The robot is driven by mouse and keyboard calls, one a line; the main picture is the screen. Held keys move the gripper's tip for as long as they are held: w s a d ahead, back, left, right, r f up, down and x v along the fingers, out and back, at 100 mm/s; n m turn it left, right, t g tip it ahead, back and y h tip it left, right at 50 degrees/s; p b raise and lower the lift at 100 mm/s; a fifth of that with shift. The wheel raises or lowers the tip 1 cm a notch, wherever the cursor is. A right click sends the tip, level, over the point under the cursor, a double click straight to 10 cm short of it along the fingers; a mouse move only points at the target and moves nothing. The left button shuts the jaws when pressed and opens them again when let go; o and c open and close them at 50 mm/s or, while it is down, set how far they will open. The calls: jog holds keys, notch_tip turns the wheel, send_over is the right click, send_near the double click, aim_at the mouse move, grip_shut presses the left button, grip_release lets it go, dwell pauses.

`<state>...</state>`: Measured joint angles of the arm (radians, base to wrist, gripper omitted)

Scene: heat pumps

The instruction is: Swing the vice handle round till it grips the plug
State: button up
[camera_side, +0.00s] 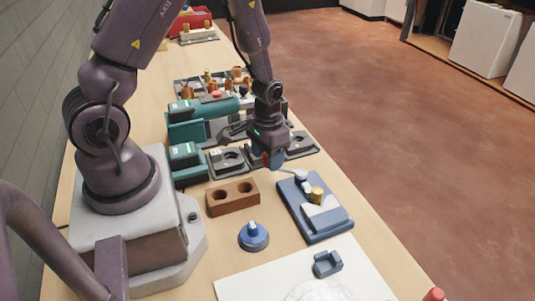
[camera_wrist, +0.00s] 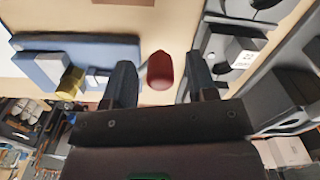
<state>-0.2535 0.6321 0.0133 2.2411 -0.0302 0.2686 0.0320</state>
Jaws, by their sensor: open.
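The vice (camera_side: 335,222) is a blue base plate with pale jaw parts, near the table's right edge in the side view; its plate also shows at upper left in the wrist view (camera_wrist: 105,45). The brass plug (camera_side: 318,194) stands upright at the jaws and shows in the wrist view (camera_wrist: 71,80). The pale handle (camera_side: 287,172) reaches from the vice toward my gripper (camera_side: 274,160). Its red knob (camera_wrist: 160,72) lies between my two open fingers in the wrist view, with a gap on both sides. I cannot tell whether a finger touches the handle.
A brown block with two holes (camera_side: 232,196) and a blue round knob piece (camera_side: 254,237) lie left of the vice. Dark fixtures (camera_side: 228,158) stand close behind my gripper. A small blue cradle (camera_side: 327,263) sits on a white sheet (camera_side: 240,287) in front.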

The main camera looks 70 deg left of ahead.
grip_shut()
jog(key=shift+a, duration=0.1)
jog(key=shift+w+a+m, duration=0.4)
jog(key=shift+m, duration=0.35)
jog(key=shift+w+a+m, duration=0.35)
jog(key=shift+w+m, duration=0.05)
jog(key=shift+m, duration=0.35)
jog(key=m, duration=0.1)
jog(key=w+a+m, duration=0.1)
jog(key=shift+w+m, duration=0.3)
jog(key=shift+w+a+m, duration=0.25)
jog(key=shift+w+m, duration=0.55)
jog(key=shift+m, duration=0.4)
jog(key=shift+w+m, duration=0.85)
jog(key=shift+m, duration=0.25)
